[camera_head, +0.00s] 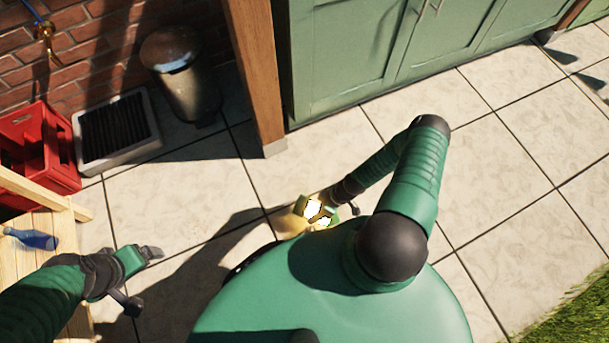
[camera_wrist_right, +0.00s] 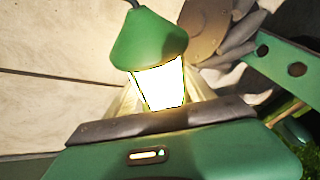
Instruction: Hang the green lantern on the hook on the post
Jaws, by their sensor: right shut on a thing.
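The green lantern (camera_head: 319,213) glows brightly in the head view, above the paving beside my body. In the right wrist view its green cap and bright panes (camera_wrist_right: 158,82) show large and tilted. My right gripper (camera_head: 328,203) is shut on the lantern; the exact contact is hard to see. A wooden post (camera_head: 257,75) stands behind and to the left of the lantern, well apart from it. No hook is visible on the post's visible part. My left gripper (camera_head: 148,254) is at the lower left; its jaw gap is unclear.
A slatted wooden table (camera_head: 40,228) with a blue item (camera_head: 32,239) stands at left. A red crate (camera_head: 40,150), a dark-grated box (camera_head: 117,130) and a bin (camera_head: 187,88) line the brick wall. A green cabinet (camera_head: 350,50) stands right of the post. Paving between is clear.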

